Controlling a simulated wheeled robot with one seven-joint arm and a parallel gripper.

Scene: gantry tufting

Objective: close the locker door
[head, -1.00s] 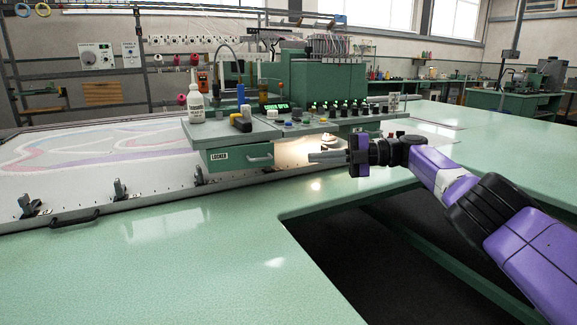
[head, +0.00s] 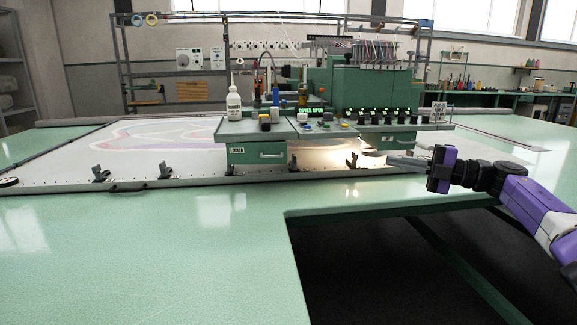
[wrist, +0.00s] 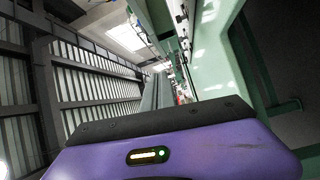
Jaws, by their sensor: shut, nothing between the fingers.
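The green locker (head: 240,154) with its small white label hangs under the left end of the machine console in the head view. Its front carries a pale bar handle (head: 272,155). I cannot tell from here how far the door stands from closed. My gripper (head: 393,160) is shut and empty, pointing left, well to the right of the locker and apart from it. Its thin fingers are level with the lit space under the console. In the wrist view only my purple wrist housing shows; the fingers and the locker cannot be made out.
The console (head: 345,133) carries a white bottle (head: 233,103) and several small tools and knobs. The green table (head: 130,245) is clear in front, with a dark cut-out below my arm. Clamps (head: 100,173) line the frame's edge.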

